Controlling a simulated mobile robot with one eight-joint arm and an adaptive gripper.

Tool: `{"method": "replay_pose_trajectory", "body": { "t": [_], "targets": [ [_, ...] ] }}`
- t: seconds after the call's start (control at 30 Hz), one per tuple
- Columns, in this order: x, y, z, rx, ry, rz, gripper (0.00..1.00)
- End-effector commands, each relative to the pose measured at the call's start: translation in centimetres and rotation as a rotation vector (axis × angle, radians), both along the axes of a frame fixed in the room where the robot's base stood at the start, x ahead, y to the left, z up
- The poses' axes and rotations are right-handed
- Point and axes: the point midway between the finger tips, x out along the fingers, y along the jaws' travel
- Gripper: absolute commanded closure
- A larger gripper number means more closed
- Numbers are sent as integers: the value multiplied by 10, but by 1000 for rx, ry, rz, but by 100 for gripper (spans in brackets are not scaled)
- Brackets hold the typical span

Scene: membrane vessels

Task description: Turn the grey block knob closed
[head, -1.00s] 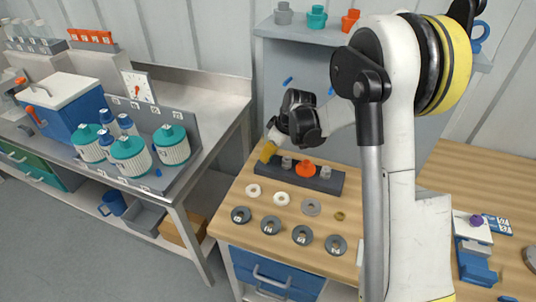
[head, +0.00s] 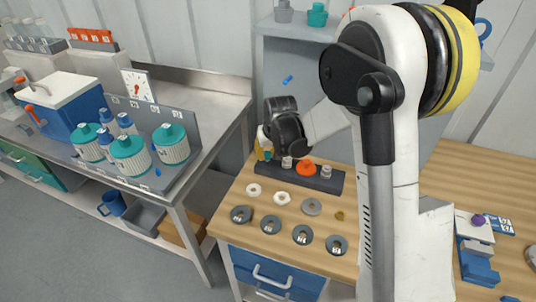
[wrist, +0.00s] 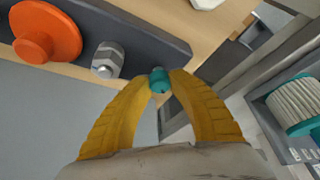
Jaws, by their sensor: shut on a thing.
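The dark grey block (head: 325,182) lies near the back of the wooden table. It carries a round orange knob (head: 306,168) and small silver hex fittings. In the wrist view the orange knob (wrist: 45,32) and one silver fitting (wrist: 107,60) show at upper left, on the block (wrist: 145,35). My gripper (wrist: 160,80) has its yellow fingers shut on a small teal piece (wrist: 159,77). The teal piece appears near the block's end, apart from the orange knob. I cannot tell whether it touches the block. In the head view my gripper (head: 264,150) is at the block's left end, partly hidden by my wrist.
White and grey rings (head: 282,198) and several dark round pieces (head: 302,235) lie in front of the block. A steel bench with teal-lidded vessels (head: 171,144) stands left. A shelf (head: 290,33) with fittings is behind. A blue and white device (head: 478,255) stands right.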

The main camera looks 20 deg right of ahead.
Motion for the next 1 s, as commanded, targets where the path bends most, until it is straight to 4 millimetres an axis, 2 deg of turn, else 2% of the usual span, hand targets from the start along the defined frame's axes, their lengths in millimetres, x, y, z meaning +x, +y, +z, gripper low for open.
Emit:
{"method": "replay_pose_trajectory", "body": {
  "t": [0.6, 1.0],
  "targets": [
    [1, 2, 0, 0, 1, -573, 100],
    [1, 2, 0, 0, 1, -824, 100]
  ]
}}
